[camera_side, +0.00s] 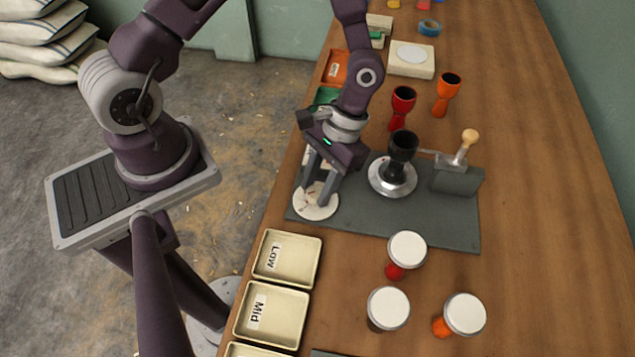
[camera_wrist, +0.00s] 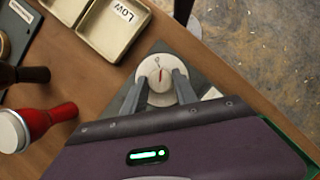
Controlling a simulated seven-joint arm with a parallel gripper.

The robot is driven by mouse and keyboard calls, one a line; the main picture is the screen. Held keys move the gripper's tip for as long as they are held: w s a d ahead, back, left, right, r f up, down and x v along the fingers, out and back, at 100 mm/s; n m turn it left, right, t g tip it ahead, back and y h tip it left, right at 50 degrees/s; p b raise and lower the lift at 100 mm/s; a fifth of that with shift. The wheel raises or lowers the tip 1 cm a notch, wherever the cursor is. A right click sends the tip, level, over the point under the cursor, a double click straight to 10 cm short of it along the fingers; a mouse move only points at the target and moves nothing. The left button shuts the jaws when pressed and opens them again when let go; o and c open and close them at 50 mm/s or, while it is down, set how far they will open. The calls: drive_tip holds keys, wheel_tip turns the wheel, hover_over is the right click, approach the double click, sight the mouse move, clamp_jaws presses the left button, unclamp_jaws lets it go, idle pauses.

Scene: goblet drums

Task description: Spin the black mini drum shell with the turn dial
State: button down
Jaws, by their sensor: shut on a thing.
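The black mini drum shell (camera_side: 403,146) stands upright on a round metal turntable (camera_side: 391,188) on the dark grey mat. The turn dial (camera_side: 316,207) is a round white disc at the mat's left edge, with a red mark. My gripper (camera_side: 318,187) points down at the dial, left of the black shell. In the wrist view the dial (camera_wrist: 157,68) sits between my two fingers (camera_wrist: 158,92). The fingers are shut on its raised middle, which they partly hide.
A metal arm with a wooden knob (camera_side: 468,140) stands on a grey block right of the shell. Red (camera_side: 402,106) and orange (camera_side: 446,94) shells stand behind. Several white-topped drums (camera_side: 407,249) stand in front, with cream trays marked Low (camera_side: 287,258) and Mid (camera_side: 270,315).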

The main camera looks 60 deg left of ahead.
drive_tip(key=m+y, duration=0.1)
drive_tip(key=m, duration=0.3)
drive_tip(key=shift+d+m+y, duration=0.15)
drive_tip(key=shift+m+y, duration=0.15)
drive_tip(key=shift+y, duration=0.1)
drive_tip(key=m, duration=0.2)
drive_tip(key=m+y, duration=0.1)
drive_tip(key=shift+d+m+t+y, duration=0.1)
drive_tip(key=shift+m+t+y, duration=0.2)
drive_tip(key=shift+m, duration=0.1)
drive_tip(key=m+t+y, duration=0.1)
drive_tip(key=m, duration=0.3)
drive_tip(key=shift+s, duration=0.15)
drive_tip(key=shift+s+d+m+t+y, duration=0.15)
drive_tip(key=shift+m+t, duration=0.25)
drive_tip(key=shift+m, duration=0.6)
drive_tip(key=shift+w+a+m+t+y, duration=0.15)
drive_tip(key=shift+m+t, duration=0.25)
drive_tip(key=shift+m, duration=0.6)
drive_tip(key=shift+s, duration=0.1)
drive_tip(key=c, duration=1)
unclamp_jaws()
drive_tip(key=shift+d, duration=0.1)
